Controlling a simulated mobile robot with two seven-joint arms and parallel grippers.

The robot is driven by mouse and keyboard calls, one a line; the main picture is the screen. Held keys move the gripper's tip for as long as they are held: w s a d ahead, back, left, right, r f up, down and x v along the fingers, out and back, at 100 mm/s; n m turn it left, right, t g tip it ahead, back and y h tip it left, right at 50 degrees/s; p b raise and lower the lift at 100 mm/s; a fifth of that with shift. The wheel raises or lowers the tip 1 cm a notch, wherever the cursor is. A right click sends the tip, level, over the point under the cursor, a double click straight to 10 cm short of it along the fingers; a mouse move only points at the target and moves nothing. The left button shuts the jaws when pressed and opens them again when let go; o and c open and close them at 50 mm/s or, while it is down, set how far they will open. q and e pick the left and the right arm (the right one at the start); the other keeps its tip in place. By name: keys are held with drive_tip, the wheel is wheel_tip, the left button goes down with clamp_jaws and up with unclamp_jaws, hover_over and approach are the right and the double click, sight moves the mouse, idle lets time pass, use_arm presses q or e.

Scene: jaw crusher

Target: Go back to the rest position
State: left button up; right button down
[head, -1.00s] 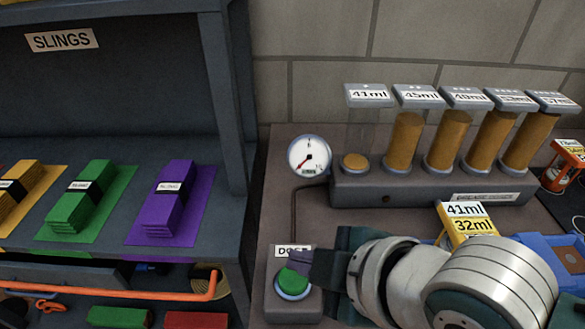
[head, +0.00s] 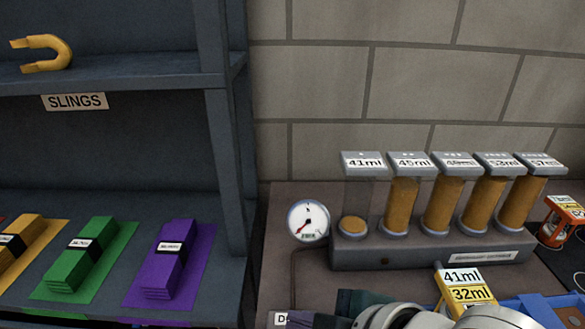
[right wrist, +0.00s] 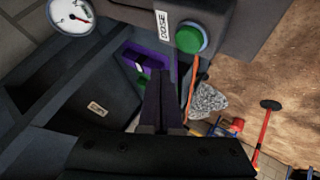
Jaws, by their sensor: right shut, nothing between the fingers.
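My right gripper (right wrist: 160,80) is shut and empty in the right wrist view, its two dark fingers side by side. In that view the green button (right wrist: 189,38) on the grey box labelled DOSE (right wrist: 163,25) is just above and right of the fingertips, and I see no contact. In the head view my right forearm and gripper show only at the bottom edge, by the corner of the DOSE label (head: 281,319). The button is out of that view. My left gripper is not in view.
A dial gauge (head: 308,221) and a grey rack (head: 430,254) of several labelled cylinders stand on the bench. A yellow card (head: 465,289) and a blue tray (head: 560,308) are near my right arm. Shelves with a purple sling (head: 168,262) and a green sling (head: 82,258) stand left.

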drive_tip(key=s+d+r+m+g+h, duration=0.2)
drive_tip(key=s+d+r+m+h, duration=0.1)
drive_tip(key=s+d+m, duration=0.55)
drive_tip(key=s+d+r+m+g+h, duration=0.1)
drive_tip(key=s+d+r+m+h, duration=0.2)
drive_tip(key=s+d+m, duration=0.5)
wheel_tip(320, 180, up, 36)
drive_tip(key=n+p, duration=0.1)
drive_tip(key=p, duration=3.5)
drive_tip(key=shift+s+d, duration=0.15)
drive_tip(key=shift+d, duration=0.2)
drive_tip(key=shift+f, duration=0.1)
